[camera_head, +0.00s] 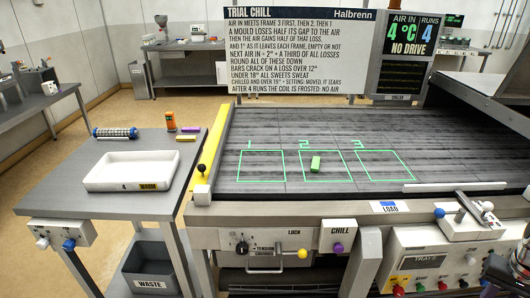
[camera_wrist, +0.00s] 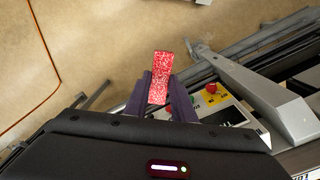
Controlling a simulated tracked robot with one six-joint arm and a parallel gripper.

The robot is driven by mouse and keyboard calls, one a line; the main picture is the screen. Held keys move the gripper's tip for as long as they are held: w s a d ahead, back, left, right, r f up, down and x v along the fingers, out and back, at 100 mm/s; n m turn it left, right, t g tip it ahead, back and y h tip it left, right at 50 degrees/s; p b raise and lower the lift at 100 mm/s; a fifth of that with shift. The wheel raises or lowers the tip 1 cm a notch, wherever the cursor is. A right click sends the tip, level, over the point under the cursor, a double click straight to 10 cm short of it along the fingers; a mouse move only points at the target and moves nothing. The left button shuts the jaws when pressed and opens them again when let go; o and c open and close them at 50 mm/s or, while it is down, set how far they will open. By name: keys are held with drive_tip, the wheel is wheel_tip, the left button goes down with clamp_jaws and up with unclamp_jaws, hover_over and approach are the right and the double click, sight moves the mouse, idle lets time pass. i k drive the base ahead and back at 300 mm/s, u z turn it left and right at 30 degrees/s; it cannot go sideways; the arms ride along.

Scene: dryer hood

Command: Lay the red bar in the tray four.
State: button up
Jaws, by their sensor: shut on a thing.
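My gripper (camera_wrist: 159,96) is shut on the red bar (camera_wrist: 160,70), a red block with pale speckles. The bar sticks out past the dark fingertips, tilted slightly, with floor and machine parts behind it in the wrist view. The white tray (camera_head: 128,160), with what looks like a 4 and a yellow label on its front, stands on the grey side table at the left in the head view. It looks empty. The red bar is not clearly seen in the head view, and the tray is not in the wrist view.
A green block (camera_head: 316,164) lies in frame 2 on the dark machine bed (camera_head: 440,140). A blue-ended cylinder (camera_head: 115,133), an orange item (camera_head: 170,121) and small bars stand behind the tray. A black-knobbed lever (camera_head: 202,168) is between table and bed. A waste bin (camera_head: 150,270) is below.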

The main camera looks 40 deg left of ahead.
sight(121, 174)
drive_tip(key=z, duration=0.55)
drive_tip(key=k, duration=1.55)
drive_tip(key=z, duration=0.8)
drive_tip(key=i, duration=0.15)
drive_tip(key=u, duration=2.55)
